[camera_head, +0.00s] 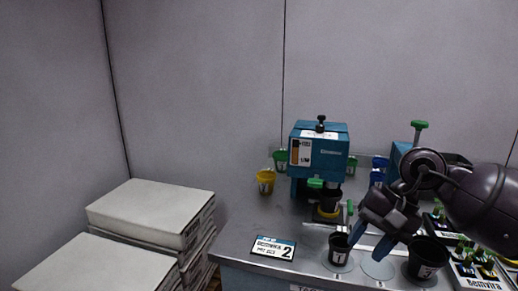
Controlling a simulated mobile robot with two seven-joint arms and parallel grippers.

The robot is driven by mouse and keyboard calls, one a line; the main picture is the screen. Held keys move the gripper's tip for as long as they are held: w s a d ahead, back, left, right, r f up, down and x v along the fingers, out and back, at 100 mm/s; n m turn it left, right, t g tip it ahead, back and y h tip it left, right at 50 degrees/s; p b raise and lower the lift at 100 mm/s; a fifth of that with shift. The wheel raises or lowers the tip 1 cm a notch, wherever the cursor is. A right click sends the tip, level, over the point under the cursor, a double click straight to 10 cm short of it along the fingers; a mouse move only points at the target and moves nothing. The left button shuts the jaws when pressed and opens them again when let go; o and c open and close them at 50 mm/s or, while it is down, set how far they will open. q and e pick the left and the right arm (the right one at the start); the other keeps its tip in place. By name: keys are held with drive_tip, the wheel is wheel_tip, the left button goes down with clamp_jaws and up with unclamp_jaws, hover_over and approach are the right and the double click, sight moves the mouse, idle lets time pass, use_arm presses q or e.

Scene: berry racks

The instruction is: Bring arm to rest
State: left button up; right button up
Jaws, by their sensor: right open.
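My right arm (485,200) comes in from the right and reaches over the metal table (310,222). Its gripper (368,243) has two blue fingertips that point down and stand apart, with nothing seen between them. The left fingertip is close to a black cup (338,248) on a round pad; I cannot tell whether they touch. Another black cup (425,258) stands to the right of the gripper. My left arm and gripper are not in view.
A blue machine (319,150) stands at the back with a cup beneath it. Yellow (265,182) and green (281,162) cups are left of it. A number 2 sign (273,248) lies at the front left. White stacks (150,212) stand left.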

drive_tip(key=s+a+f+m+t+y+p, duration=0.3)
drive_tip(key=s+a+m+y, duration=0.55)
drive_tip(key=m+y, duration=0.75)
drive_tip(key=s+d+f+m+t+h, duration=0.1)
drive_tip(key=d+f+m+t+h, duration=0.55)
drive_tip(key=m, duration=1.15)
drive_tip(key=s+d+f+m+t+h, duration=0.3)
drive_tip(key=f+m+t+h, duration=0.5)
drive_tip(key=m, duration=1)
drive_tip(key=s+d+f+m+g+h, duration=0.2)
drive_tip(key=s+d+f+m+h, duration=0.1)
drive_tip(key=s+f+m, duration=0.3)
drive_tip(key=s+d+f+m+g+h+p, duration=0.1)
drive_tip(key=s+d+f+m+g+h, duration=0.2)
drive_tip(key=s+f+m, duration=0.3)
drive_tip(key=shift+s+f+m+g+h, duration=0.35)
drive_tip(key=shift+s+m, duration=0.35)
drive_tip(key=shift+m, duration=0.4)
